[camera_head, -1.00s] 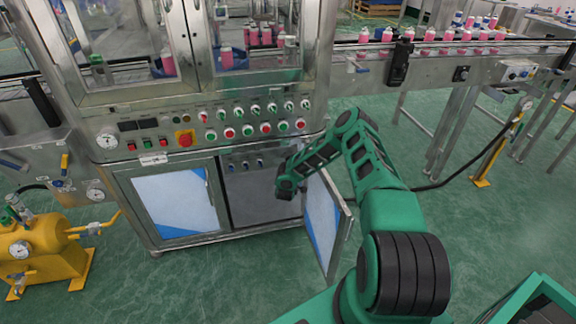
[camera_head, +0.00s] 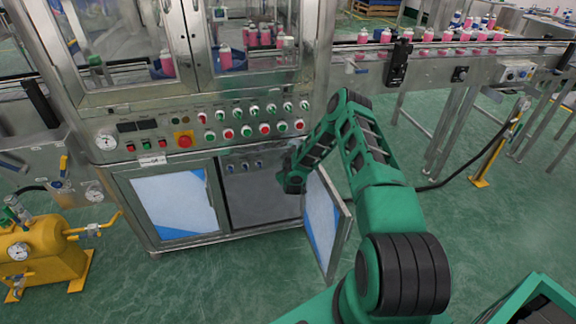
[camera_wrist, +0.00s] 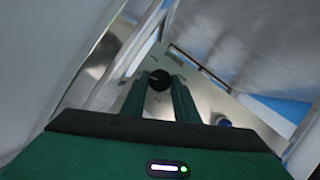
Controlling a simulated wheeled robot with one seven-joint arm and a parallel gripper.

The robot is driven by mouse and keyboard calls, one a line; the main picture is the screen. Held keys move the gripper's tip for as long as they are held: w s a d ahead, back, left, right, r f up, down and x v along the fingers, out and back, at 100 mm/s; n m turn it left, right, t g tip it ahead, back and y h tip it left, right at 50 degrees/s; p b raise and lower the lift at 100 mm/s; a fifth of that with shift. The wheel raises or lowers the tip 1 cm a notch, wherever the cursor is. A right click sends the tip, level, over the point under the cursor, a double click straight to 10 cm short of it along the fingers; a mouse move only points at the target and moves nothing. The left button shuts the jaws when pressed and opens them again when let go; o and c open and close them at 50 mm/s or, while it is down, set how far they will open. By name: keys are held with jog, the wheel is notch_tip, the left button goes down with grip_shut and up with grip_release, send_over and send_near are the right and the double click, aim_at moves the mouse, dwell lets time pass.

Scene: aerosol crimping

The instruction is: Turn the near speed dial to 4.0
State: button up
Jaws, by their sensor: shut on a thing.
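In the wrist view a round black dial (camera_wrist: 159,79) with a small pale mark is between the two green fingers of my gripper (camera_wrist: 160,90). The fingers are shut on its sides. The dial's scale and number cannot be read. A blue knob (camera_wrist: 222,121) is to the right of the fingers, apart from them. In the head view the end of my arm (camera_head: 293,180) is at the right side of the open lower cabinet, beside its open door (camera_head: 322,215). My arm hides the dial and the fingertips there.
A conveyor (camera_head: 430,47) with pink cans runs behind. The floor in front is clear.

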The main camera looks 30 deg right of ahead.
jog(key=shift+s+a+f, duration=0.1)
jog(key=shift+s+f, duration=0.05)
jog(key=shift+f, duration=0.15)
jog(key=o, duration=1.1)
jog(key=shift+c, duration=0.2)
jog(key=shift+r, duration=0.1)
jog(key=shift+r, duration=0.1)
jog(key=v, duration=1)
jog(key=shift+s, duration=0.2)
